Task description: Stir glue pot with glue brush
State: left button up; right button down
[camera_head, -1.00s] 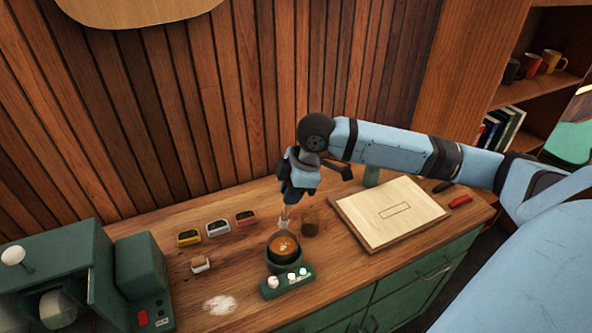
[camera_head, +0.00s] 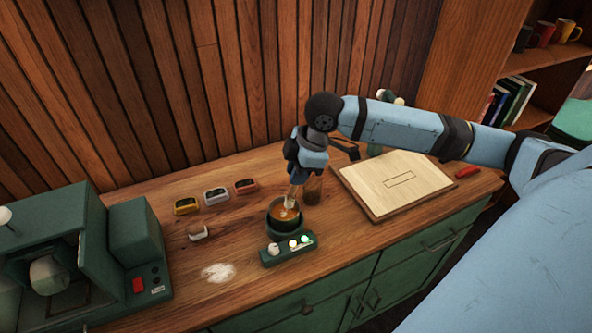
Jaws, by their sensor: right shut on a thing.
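The glue pot (camera_head: 283,224) is a dark round pot with amber-brown glue in it, standing behind a green control box on the wooden counter. My right gripper (camera_head: 296,181) points down above the pot and is shut on the glue brush (camera_head: 290,198). The brush hangs nearly upright, and its pale lower end is at the glue inside the pot's mouth. I cannot tell how deep it reaches. My left gripper is not in view.
The green control box (camera_head: 288,250) has a knob and lit lamps. A brown jar (camera_head: 313,190) stands close behind the pot. Three small tuners (camera_head: 215,196) lie left. A pale board (camera_head: 397,184) lies right. A green machine (camera_head: 90,262) fills the left.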

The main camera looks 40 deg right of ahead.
aim_at(290, 194)
jog(key=shift+w+a+f, duration=0.1)
jog(key=shift+f, duration=0.6)
jog(key=shift+d+b+x, duration=0.2)
jog(key=shift+b+x, duration=0.1)
jog(key=shift+x, duration=2.1)
